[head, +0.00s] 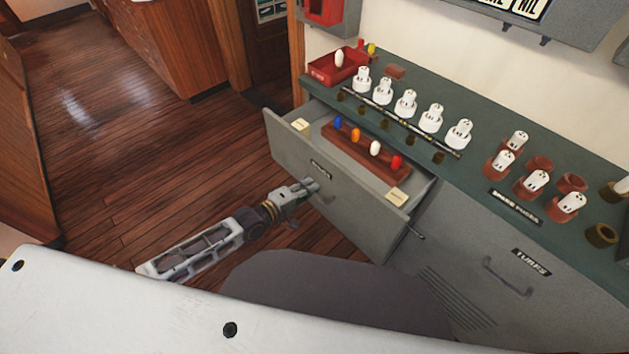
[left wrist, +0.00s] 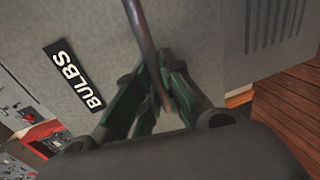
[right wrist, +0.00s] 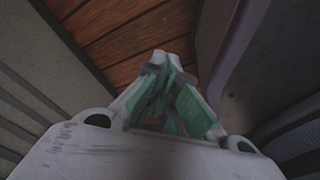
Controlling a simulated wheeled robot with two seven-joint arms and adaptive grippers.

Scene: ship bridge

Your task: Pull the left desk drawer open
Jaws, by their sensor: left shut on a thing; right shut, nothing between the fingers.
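The left desk drawer (head: 345,212) is grey and stands pulled out from the desk. In the left wrist view its front (left wrist: 150,30) carries a black label reading BULBS (left wrist: 74,75). My left gripper (head: 312,186) is at the drawer front and shut on the dark bar handle (left wrist: 142,40), which passes between its green fingers (left wrist: 150,105). Inside the drawer is a brown rack (head: 362,155) with blue, orange, white and red bulbs. My right gripper (right wrist: 168,90) shows only in its wrist view, with its fingers shut and empty, above the wooden floor.
The right drawer (head: 510,290), labelled TURFS or similar, is shut. The green desktop (head: 480,165) holds white bulbs in sockets (head: 432,118) and a red tray (head: 338,65). Wooden floor (head: 130,150) lies free to the left of the drawer. Grey panels flank my right gripper closely.

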